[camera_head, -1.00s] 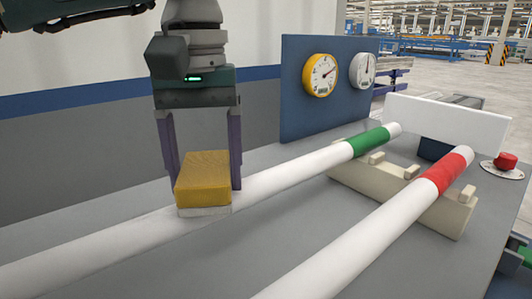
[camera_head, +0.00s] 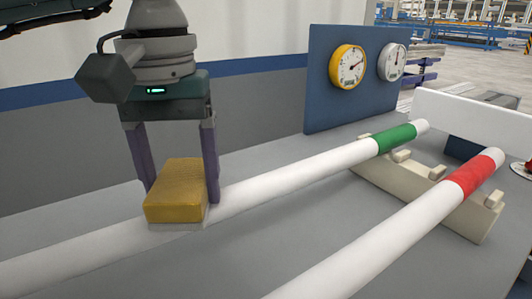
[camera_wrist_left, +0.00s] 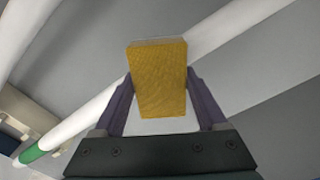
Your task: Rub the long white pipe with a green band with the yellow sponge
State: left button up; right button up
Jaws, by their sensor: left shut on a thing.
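The yellow sponge (camera_head: 176,190) has a pale underside and is held between the two purple fingers of my left gripper (camera_head: 181,185). It sits over the long white pipe with a green band (camera_head: 290,174) and appears to touch its top. The green band (camera_head: 396,138) is near the pipe's far right end. In the left wrist view the sponge (camera_wrist_left: 158,80) fills the space between the fingers, with the white pipe (camera_wrist_left: 230,30) running diagonally beneath it. The sponge hides part of the pipe. My right gripper is not seen.
A second white pipe with a red band (camera_head: 472,178) lies to the right. A cream notched rack (camera_head: 440,204) supports the far ends of both pipes. A blue panel with two gauges (camera_head: 322,80) stands behind. The grey table (camera_head: 250,245) is clear between the pipes.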

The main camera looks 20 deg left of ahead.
pick_arm(q)
jog(key=shift+s+a+f, duration=0.1)
jog(key=shift+s+a, duration=0.55)
jog(key=shift+s, duration=0.1)
jog(key=shift+s+a, duration=0.85)
jog(key=shift+s, duration=0.2)
jog(key=shift+r+p, duration=2.25)
jog(key=shift+r, duration=0.9)
jog(key=shift+r+p, duration=1)
jog(key=shift+r, duration=0.5)
